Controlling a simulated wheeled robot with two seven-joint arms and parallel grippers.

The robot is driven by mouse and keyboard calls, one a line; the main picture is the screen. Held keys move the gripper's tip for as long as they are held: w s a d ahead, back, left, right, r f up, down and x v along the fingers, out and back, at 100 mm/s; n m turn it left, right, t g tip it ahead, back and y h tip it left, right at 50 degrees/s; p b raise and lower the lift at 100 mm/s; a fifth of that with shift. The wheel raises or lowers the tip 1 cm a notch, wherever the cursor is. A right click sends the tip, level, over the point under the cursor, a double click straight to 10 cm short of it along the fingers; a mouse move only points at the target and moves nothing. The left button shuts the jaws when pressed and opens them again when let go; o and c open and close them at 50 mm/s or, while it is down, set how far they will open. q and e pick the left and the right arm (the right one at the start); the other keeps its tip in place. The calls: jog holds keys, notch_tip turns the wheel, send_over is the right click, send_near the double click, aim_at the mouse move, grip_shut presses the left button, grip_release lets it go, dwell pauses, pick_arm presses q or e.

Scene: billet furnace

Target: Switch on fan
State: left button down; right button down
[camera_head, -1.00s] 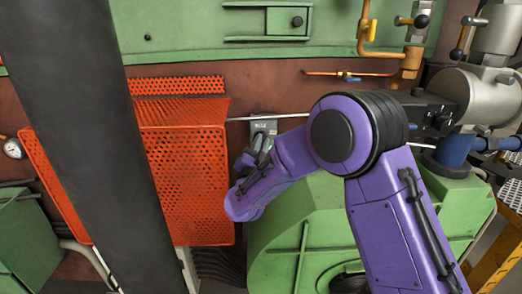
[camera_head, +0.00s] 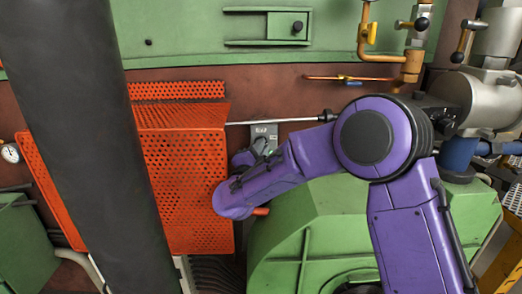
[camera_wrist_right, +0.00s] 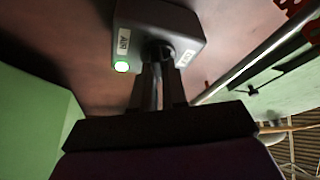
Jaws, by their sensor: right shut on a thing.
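A grey switch box (camera_head: 264,131) is mounted on the brown wall, right of the orange perforated guard. In the right wrist view the box (camera_wrist_right: 180,22) has small white labels and a glowing green-white lamp (camera_wrist_right: 122,66) on its left. My right gripper (camera_wrist_right: 158,72) reaches up to the box, its dark fingers shut on the switch knob (camera_wrist_right: 158,49), which they mostly hide. In the head view my right gripper (camera_head: 262,150) is at the lower part of the box, partly covered by my purple wrist. My left gripper is not in view.
The orange perforated guard (camera_head: 185,180) stands close left of my right wrist. A large green housing (camera_head: 330,215) lies below my forearm. A thin metal rod (camera_head: 285,121) runs along the wall beside the box. Pipes and a grey cylinder (camera_head: 487,98) are at the right.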

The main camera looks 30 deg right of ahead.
jog(key=shift+f, duration=0.1)
jog(key=c, duration=1.2)
grip_release()
jog(key=shift+o, duration=0.2)
